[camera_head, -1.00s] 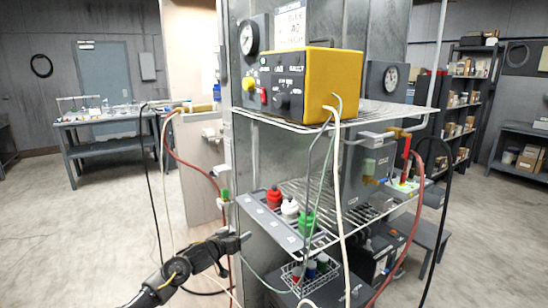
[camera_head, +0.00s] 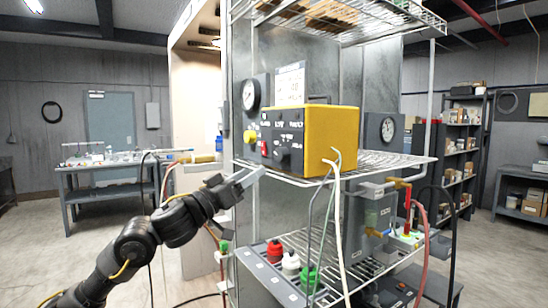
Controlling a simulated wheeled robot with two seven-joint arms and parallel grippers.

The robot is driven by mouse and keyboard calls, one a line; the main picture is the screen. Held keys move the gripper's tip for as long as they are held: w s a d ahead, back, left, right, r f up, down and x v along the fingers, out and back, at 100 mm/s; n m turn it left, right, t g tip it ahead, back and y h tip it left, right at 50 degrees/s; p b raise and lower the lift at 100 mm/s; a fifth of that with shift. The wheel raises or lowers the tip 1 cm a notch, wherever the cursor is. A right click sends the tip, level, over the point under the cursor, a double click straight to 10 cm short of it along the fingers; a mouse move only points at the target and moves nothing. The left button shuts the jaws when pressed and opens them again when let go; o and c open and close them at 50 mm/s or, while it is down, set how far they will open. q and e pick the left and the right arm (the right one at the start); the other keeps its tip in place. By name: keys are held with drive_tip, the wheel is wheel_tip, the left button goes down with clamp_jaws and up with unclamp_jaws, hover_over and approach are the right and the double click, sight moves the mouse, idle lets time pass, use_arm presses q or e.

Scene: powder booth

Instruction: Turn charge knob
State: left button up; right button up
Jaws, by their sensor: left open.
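A yellow control box (camera_head: 322,134) with a black front panel stands on the upper wire shelf. The panel has a yellow knob (camera_head: 250,136), a red switch (camera_head: 264,148) and a dark knob (camera_head: 284,158); the labels are too small to read, so I cannot tell which is the charge knob. My left gripper (camera_head: 254,177) is open and empty. In the picture it is just below and left of the panel, near the shelf's front left edge, apart from the knobs. My right gripper is out of view.
The wire shelf's front rim (camera_head: 330,182) runs below the box. White and grey hoses (camera_head: 338,220) hang in front of it. A round gauge (camera_head: 251,94) is behind the box. Open floor lies left.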

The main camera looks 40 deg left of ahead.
sight(278, 155)
use_arm(q)
drive_tip(key=p+x, duration=0.3)
drive_tip(key=x, duration=0.4)
drive_tip(key=shift+w+r+p, duration=0.25)
drive_tip(key=shift+w+p, duration=0.05)
drive_tip(key=shift+p, duration=0.05)
drive_tip(key=shift+w+d+r, duration=0.1)
drive_tip(key=shift+w+d, duration=0.05)
drive_tip(key=shift+w, duration=0.6)
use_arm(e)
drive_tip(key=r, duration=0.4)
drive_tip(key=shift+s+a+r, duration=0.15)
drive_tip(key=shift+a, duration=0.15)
use_arm(q)
drive_tip(key=c, duration=1)
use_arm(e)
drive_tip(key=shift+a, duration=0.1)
